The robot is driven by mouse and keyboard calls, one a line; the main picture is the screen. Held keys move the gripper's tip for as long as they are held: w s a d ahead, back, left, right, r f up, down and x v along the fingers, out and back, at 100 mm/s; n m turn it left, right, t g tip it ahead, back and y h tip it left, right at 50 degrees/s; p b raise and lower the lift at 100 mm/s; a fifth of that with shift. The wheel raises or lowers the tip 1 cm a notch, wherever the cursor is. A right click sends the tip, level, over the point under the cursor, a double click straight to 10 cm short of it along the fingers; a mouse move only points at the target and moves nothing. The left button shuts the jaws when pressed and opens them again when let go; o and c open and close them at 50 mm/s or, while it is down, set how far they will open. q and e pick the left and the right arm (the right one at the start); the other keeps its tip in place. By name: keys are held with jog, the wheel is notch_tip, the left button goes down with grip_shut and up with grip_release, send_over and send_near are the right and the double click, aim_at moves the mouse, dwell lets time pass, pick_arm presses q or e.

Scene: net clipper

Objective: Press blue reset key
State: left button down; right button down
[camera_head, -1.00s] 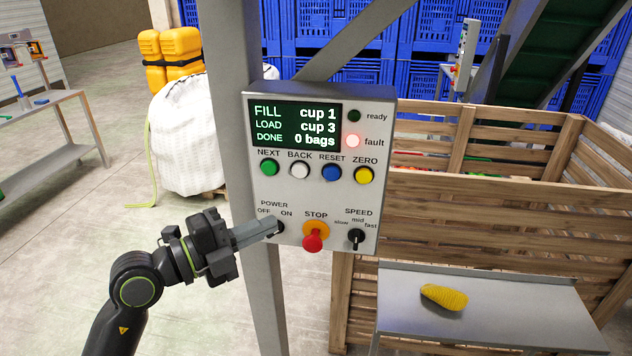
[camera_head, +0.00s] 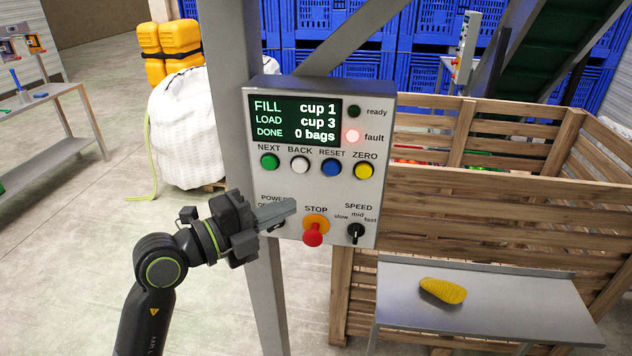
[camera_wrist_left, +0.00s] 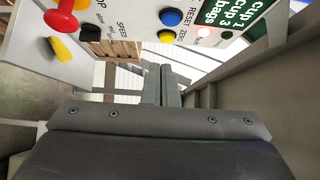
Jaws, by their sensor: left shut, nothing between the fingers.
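The blue RESET key (camera_head: 331,168) is on the grey control box (camera_head: 384,210), between the white BACK key (camera_head: 299,165) and the yellow ZERO key (camera_head: 364,170). It also shows in the left wrist view (camera_wrist_left: 171,17). My left gripper (camera_head: 290,207) is shut and empty. Its tips are in front of the box's lower half, left of the STOP knob and below the key row, apart from the blue key. It partly covers the POWER switch. The screen (camera_head: 294,120) reads FILL cup 1, LOAD cup 3, DONE 0 bags. The fault lamp (camera_head: 352,136) glows red. My right gripper is not in view.
The red STOP knob (camera_head: 313,236) sticks out just right of my left gripper. The black SPEED switch (camera_head: 356,233) is right of it. A wooden crate (camera_head: 500,205) and a metal shelf (camera_head: 500,300) with a yellow net bundle (camera_head: 442,291) stand to the right.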

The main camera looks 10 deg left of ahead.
aim_at(316, 188)
pick_arm(q)
jog(key=w+d+p, duration=0.2)
jog(key=w+d, duration=0.2)
jog(key=w, duration=0.4)
jog(key=shift+w+d, duration=0.15)
jog(key=shift+d, duration=0.25)
